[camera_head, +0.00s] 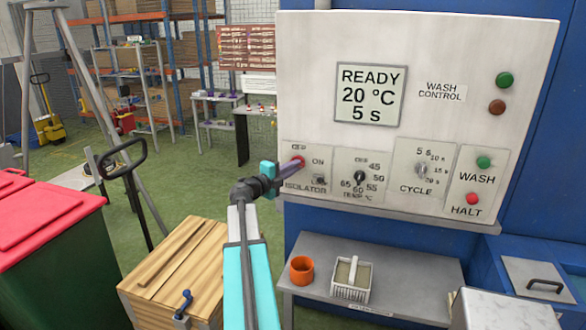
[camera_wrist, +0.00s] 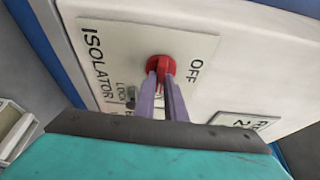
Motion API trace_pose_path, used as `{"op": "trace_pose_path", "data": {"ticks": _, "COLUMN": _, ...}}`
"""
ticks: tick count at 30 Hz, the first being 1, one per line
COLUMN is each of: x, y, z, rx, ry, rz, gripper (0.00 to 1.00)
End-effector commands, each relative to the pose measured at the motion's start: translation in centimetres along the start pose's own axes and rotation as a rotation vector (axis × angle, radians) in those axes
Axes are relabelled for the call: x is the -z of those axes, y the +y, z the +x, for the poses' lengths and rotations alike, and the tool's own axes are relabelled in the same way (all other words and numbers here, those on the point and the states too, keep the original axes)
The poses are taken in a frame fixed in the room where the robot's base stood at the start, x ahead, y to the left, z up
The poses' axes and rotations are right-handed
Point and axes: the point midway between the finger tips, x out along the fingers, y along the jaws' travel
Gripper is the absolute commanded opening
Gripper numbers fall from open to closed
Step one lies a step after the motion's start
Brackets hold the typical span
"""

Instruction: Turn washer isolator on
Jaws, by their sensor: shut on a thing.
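The washer isolator plate (camera_head: 308,185) is at the lower left of the white control panel, with the labels ISOLATOR, OFF and ON. Its red knob (camera_head: 299,160) also shows in the wrist view (camera_wrist: 161,66), below the OFF label in the head view. My gripper (camera_head: 292,165) reaches in from the left. In the wrist view its two purple fingers (camera_wrist: 165,92) are shut on the red knob. The fingers hide part of the knob and of the plate, including the ON label there. I cannot tell which way the knob points.
The panel display (camera_head: 369,94) reads READY, 20 °C, 5 s. A temperature dial (camera_head: 359,177) and a cycle dial (camera_head: 422,169) sit right of the isolator. A grey shelf (camera_head: 410,268) below holds an orange cup (camera_head: 301,270) and a white basket (camera_head: 351,280).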

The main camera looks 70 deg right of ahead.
Motion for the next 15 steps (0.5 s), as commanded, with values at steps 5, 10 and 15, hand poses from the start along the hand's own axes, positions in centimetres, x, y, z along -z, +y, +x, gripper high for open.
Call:
{"op": "trace_pose_path", "data": {"ticks": 5, "x": 0.04, "y": 0.06, "z": 0.01, "rx": -0.002, "ry": 0.001, "rz": 0.003, "gripper": 0.29}}
{"op": "trace_pose_path", "data": {"ticks": 10, "x": 0.04, "y": 0.04, "z": 0.01, "rx": -0.001, "ry": 0.001, "rz": 0.001, "gripper": 0.29}}
{"op": "trace_pose_path", "data": {"ticks": 15, "x": 0.03, "y": 0.04, "z": -0.06, "rx": -0.001, "ry": 0.000, "rz": 0.001, "gripper": 0.29}}
